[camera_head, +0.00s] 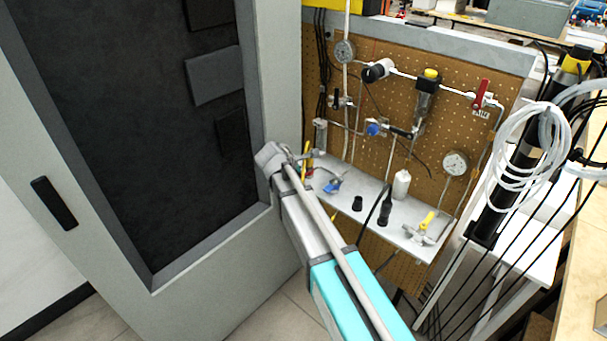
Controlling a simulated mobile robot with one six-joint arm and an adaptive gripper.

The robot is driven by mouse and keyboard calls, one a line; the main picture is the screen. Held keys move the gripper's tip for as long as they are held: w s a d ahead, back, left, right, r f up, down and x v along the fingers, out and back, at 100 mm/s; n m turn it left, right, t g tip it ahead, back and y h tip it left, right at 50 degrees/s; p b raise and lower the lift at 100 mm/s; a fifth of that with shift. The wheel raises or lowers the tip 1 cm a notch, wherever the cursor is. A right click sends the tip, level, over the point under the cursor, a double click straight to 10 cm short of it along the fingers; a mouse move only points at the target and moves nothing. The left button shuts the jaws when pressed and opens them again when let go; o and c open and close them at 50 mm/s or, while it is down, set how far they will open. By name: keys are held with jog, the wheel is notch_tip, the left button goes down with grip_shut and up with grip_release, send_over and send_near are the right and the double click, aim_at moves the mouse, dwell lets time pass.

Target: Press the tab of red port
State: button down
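My arm reaches up from the bottom, and its grey end with my gripper (274,158) is in front of the shelf's left end, beside the cabinet edge. The fingers cannot be made out, so I cannot tell whether they are open or shut. A small red part (310,172) shows just right of the arm end, close to a yellow handle (306,160); I cannot tell whether it is the red port. No tab is clear at this size. A red lever (481,94) sits on the pipe at the upper right of the pegboard (440,125), well apart from my gripper.
A grey cabinet (222,270) with a dark panel stands at the left. A metal shelf (345,205) carries black fittings (385,208), a white bottle (402,184) and a yellow-handled valve (427,220). Coiled white tubing (533,145) and black cables hang at the right.

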jog(key=shift+r, duration=0.1)
dwell(0.5)
jog(key=shift+r+p, duration=0.8)
jog(key=shift+p, duration=0.15)
jog(key=shift+r+p, duration=2.5)
jog(key=shift+w, duration=0.1)
